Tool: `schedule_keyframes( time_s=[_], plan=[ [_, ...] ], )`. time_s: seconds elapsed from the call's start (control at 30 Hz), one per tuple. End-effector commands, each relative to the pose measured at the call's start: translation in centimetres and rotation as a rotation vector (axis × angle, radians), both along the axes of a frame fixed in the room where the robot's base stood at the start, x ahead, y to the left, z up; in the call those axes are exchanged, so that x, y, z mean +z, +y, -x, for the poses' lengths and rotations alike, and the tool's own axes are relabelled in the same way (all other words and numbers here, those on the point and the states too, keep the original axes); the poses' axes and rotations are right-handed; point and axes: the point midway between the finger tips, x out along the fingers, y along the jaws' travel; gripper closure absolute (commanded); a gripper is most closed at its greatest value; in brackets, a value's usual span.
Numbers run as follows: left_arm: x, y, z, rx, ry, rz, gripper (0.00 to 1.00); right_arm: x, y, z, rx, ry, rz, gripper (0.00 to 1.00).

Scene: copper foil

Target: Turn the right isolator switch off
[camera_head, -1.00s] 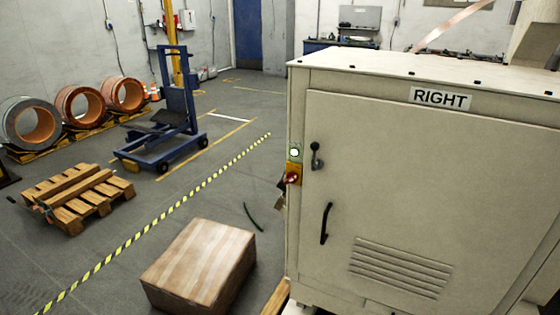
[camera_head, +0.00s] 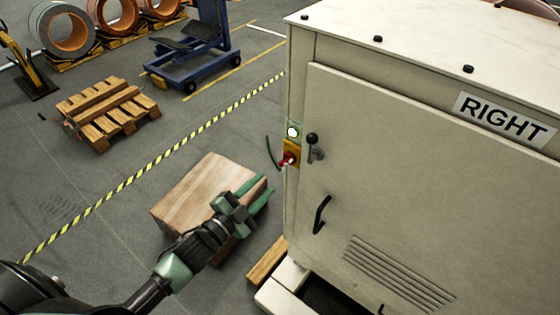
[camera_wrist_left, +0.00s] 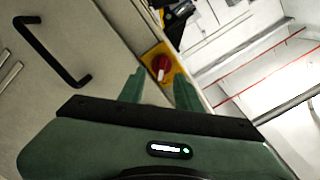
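The right isolator switch (camera_head: 289,159) is a red knob on a yellow plate at the left edge of the cabinet marked RIGHT (camera_head: 400,170). In the left wrist view the red knob (camera_wrist_left: 160,66) with a pale handle bar shows just beyond the fingertips, between them. My left gripper (camera_head: 258,189) is open and empty, with its green fingers apart, to the left of and below the switch in the head view. In the left wrist view its two fingers (camera_wrist_left: 160,85) point at the switch without touching it. My right gripper is in neither view.
A round white light (camera_head: 292,132) sits above the switch. A black door latch (camera_head: 313,146) and door handle (camera_head: 321,215) stick out to its right. Open floor lies left of the cabinet.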

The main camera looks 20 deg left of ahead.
Motion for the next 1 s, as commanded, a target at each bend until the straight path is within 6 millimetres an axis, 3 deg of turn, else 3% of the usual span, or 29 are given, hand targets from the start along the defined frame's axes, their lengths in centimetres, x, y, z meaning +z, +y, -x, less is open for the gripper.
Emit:
schedule_keyframes(
  time_s=[0.1,0.5,0.9,1.0],
  plan=[
    [1.2,-0.6,-0.9,-0.009,-0.025,-0.004,0.66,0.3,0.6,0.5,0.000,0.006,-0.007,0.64],
    [1.1,-2.5,-6.4,-0.007,-0.020,-0.002,0.66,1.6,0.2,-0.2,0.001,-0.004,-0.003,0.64],
    [0.9,-2.9,-7.3,-0.008,-0.018,-0.002,0.66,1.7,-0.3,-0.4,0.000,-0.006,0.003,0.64],
    [0.9,-2.9,-7.3,-0.008,-0.018,-0.002,0.91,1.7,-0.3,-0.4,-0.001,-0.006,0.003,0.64]
  ],
)
